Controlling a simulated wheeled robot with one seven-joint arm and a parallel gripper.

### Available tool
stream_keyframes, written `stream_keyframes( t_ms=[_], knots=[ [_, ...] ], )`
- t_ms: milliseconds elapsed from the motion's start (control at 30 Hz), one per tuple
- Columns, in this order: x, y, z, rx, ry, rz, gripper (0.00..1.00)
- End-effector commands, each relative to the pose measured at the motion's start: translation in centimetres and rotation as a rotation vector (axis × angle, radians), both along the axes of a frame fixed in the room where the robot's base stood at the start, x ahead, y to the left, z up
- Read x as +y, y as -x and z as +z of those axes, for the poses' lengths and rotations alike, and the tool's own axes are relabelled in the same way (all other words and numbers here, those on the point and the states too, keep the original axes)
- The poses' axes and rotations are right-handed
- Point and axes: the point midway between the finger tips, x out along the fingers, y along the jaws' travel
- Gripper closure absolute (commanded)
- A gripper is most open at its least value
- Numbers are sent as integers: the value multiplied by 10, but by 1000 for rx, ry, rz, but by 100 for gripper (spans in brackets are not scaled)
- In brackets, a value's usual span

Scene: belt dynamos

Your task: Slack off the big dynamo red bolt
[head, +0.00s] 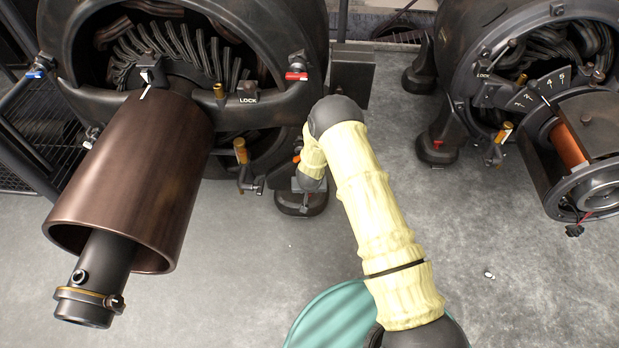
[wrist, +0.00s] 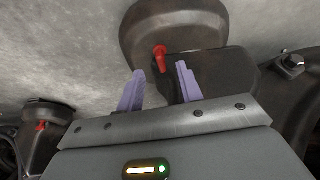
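The big dynamo (head: 285,35) stands at the left in the head view, with a large brown roller (head: 145,170) on its front. A red-ended bolt (head: 297,75) shows on its right side, beside the LOCK mark. In the wrist view, a red bolt (wrist: 160,58) stands on a dark rounded foot. My gripper (wrist: 158,82) is open, with its two purple fingers apart. The red bolt lies just beyond the fingertips, roughly in line with the gap. Contact is not visible.
A second dynamo (head: 460,70) stands at the right, with a red bolt (head: 437,143) on its foot. Another foot with a red bolt (wrist: 41,126) shows at left in the wrist view. A teal round object (head: 330,315) lies below my arm. Grey floor is clear between the dynamos.

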Motion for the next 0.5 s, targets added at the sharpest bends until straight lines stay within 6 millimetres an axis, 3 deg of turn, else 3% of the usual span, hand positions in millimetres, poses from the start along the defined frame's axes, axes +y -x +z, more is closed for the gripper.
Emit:
stream_keyframes(
  t_ms=[33, 500],
  knots=[
    [-1, 4, 16, 0, 0, -1, 64],
    [-3, 38, 96, 0, 1, -1, 64]
  ],
)
